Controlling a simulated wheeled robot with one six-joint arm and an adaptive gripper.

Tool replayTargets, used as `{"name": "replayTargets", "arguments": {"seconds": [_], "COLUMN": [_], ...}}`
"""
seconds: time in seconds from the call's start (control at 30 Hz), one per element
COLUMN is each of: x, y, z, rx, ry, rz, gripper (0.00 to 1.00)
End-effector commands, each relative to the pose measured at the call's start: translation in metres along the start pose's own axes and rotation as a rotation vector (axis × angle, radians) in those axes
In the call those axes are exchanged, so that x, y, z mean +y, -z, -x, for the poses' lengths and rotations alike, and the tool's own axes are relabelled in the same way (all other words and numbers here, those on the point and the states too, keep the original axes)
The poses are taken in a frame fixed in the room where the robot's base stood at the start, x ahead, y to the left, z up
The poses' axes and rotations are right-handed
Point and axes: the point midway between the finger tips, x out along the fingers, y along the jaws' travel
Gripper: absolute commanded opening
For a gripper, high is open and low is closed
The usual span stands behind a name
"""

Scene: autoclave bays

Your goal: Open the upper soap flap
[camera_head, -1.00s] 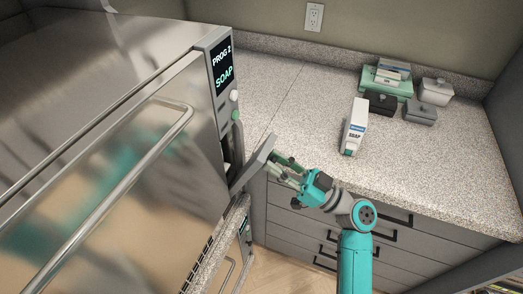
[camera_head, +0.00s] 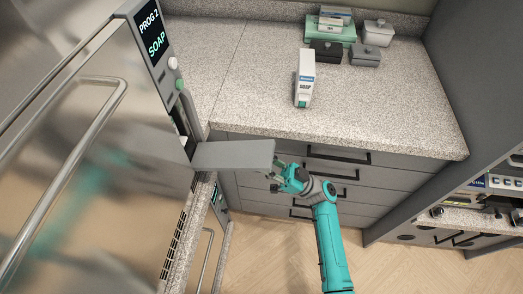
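The upper soap flap (camera_head: 234,155) is a grey panel on the front of the upper autoclave. It stands swung out, nearly level, and reaches right from the narrow control column. The dark soap opening (camera_head: 180,122) shows in part above its hinge side. My gripper (camera_head: 277,176) is at the flap's free right end, against or just behind it. The fingertips are small and partly hidden by the flap, so I cannot tell whether they grip it. A white soap box (camera_head: 305,78) labelled SOAP stands upright on the speckled counter.
The upper autoclave door (camera_head: 90,170) with its long bar handle fills the left. Its display (camera_head: 153,35) reads PROG 2 SOAP. Grey drawers (camera_head: 390,175) with black handles lie behind my arm. Boxes (camera_head: 330,32) sit at the counter's back. Wooden floor (camera_head: 400,265) is clear at lower right.

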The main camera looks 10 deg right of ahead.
Motion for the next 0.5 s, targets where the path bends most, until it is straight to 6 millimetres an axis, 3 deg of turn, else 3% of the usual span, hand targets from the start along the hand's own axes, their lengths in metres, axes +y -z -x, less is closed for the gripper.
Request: {"name": "replayTargets", "arguments": {"seconds": [0.3,0.5], "x": [0.0,0.0], "y": [-0.035,-0.042], "z": [0.021,0.025], "rx": [0.024,0.084], "ry": [0.001,0.003], "rz": [-0.007,-0.001], "gripper": [0.0,0.0]}}
